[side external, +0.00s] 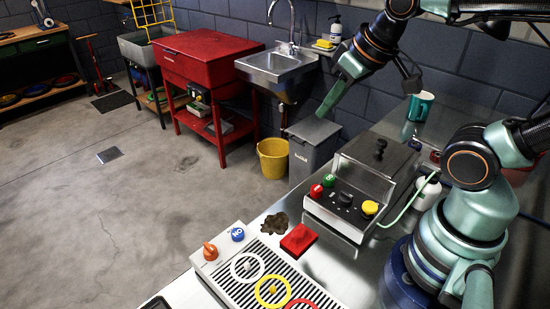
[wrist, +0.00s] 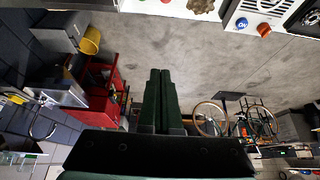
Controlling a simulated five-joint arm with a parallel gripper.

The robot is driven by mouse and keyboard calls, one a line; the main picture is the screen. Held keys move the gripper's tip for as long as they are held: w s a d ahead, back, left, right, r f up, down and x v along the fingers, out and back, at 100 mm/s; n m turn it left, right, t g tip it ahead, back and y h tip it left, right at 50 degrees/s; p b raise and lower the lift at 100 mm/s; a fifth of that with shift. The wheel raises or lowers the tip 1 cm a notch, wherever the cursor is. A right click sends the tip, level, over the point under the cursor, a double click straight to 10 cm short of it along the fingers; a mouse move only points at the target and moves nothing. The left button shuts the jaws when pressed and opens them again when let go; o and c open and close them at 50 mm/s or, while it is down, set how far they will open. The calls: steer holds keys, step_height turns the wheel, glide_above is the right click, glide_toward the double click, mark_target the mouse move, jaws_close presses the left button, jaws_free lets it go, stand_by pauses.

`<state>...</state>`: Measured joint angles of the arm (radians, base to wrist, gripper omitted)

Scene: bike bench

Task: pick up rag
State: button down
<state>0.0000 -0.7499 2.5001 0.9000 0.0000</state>
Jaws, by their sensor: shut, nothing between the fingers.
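A dark brown crumpled piece, which looks like the rag (side external: 274,223), lies on the steel bench near its front edge. It also shows, cut off, at the top of the wrist view (wrist: 203,5). My gripper (side external: 325,111) is raised well above and behind the bench, apart from the rag, pointing down and left. In the wrist view my gripper (wrist: 160,73) has its two dark fingers together with nothing between them.
A flat red piece (side external: 298,240) lies just right of the rag. A striped panel with rings and knobs (side external: 271,278) stands in front, and a control box (side external: 346,200) behind. A teal mug (side external: 420,106) stands farther back. Open floor lies beyond the bench.

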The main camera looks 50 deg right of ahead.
steer(key=c, duration=0.6)
jaws_free()
steer(key=shift+o, duration=0.2)
steer(key=m+g, duration=0.6)
steer(key=m, duration=1.2)
glide_above(299, 232)
steer(key=f, duration=1.8)
steer(key=shift+s+d, duration=0.15)
steer(key=shift+s, duration=0.15)
steer(key=shift+w+f, duration=0.15)
steer(key=shift+f, duration=1.2)
steer(key=shift+w+f, duration=0.15)
steer(key=shift+f, duration=1.15)
